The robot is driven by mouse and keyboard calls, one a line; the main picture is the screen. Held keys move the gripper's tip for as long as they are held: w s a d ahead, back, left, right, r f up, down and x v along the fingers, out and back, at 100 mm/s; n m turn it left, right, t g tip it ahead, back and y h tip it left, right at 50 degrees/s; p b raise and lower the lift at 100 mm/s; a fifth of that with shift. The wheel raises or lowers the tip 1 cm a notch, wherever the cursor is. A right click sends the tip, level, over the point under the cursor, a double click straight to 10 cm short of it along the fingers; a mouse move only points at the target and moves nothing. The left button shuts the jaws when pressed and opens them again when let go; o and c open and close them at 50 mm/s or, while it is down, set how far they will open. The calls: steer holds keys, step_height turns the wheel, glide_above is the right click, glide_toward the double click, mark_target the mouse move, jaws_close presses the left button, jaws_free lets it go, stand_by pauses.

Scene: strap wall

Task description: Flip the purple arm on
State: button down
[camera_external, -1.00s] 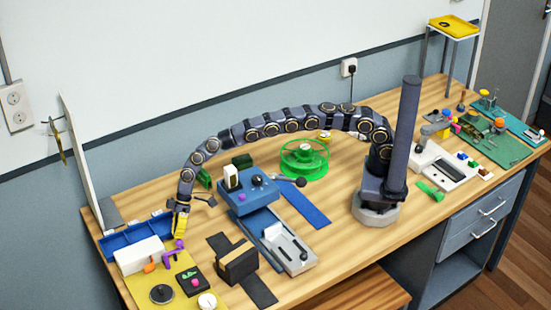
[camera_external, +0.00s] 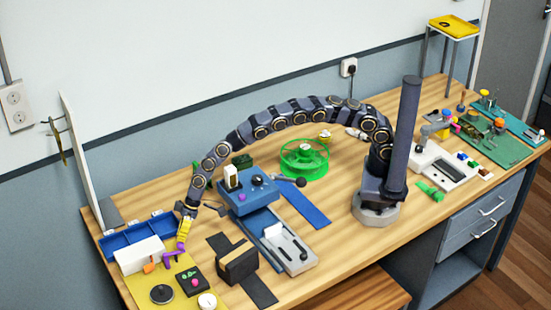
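The purple arm (camera_external: 170,256) is a small lever on the white box (camera_external: 140,254) at the front left of the bench. An orange arm (camera_external: 149,267) sits beside it, to its left. My gripper (camera_external: 182,247) reaches down from above with yellow fingers. Its tips are at or just above the right end of the purple arm and partly cover it. I cannot tell whether they touch it, nor whether the fingers are open or shut.
A yellow mat (camera_external: 180,298) holds a black box with coloured knobs (camera_external: 191,282) and round dials. A blue tray (camera_external: 125,241) lies behind the white box. A strapped brown box (camera_external: 238,263) and blue machine (camera_external: 248,197) stand to the right.

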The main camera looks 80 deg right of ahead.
steer(key=shift+s+a+m+t+h, duration=0.3)
steer(key=shift+s+a+m+t, duration=0.3)
steer(key=shift+m, duration=0.5)
steer(key=shift+s+a, duration=0.5)
steer(key=shift+a, duration=0.1)
steer(key=shift+s+a+m+t+h, duration=0.15)
steer(key=shift+a+m+t+h, duration=0.2)
steer(key=shift+m, duration=0.4)
steer(key=shift+s+a+m+t+h, duration=0.15)
steer(key=shift+a+m+t+h, duration=0.2)
steer(key=shift+m, duration=0.4)
steer(key=shift+a, duration=0.5)
steer(key=shift+s+a, duration=0.1)
steer(key=shift+a, duration=1.15)
